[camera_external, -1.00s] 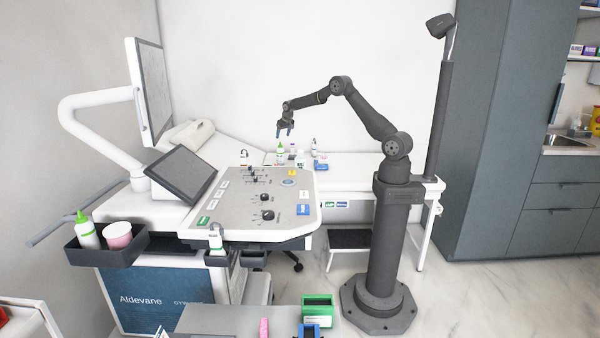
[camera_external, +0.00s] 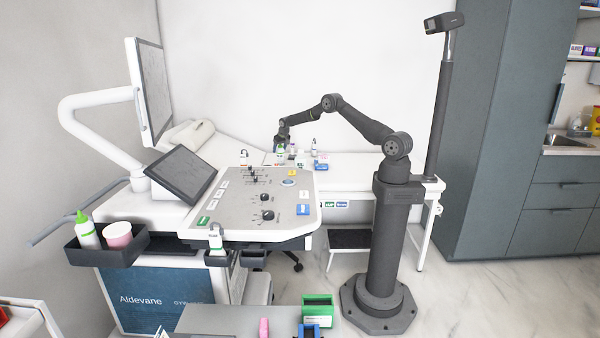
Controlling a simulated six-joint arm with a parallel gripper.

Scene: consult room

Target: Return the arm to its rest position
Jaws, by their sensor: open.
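My gripper (camera_external: 281,148) is at the end of my dark grey arm, which reaches left from its column. It points down over the far white table, at a small bottle with a green cap (camera_external: 280,158). The fingers overlap the top of this bottle in the picture. I cannot tell whether they touch it. The jaws are open.
The control console (camera_external: 240,205) with a tilted screen (camera_external: 181,173) lies in front and left. The air above the table's right part is clear.

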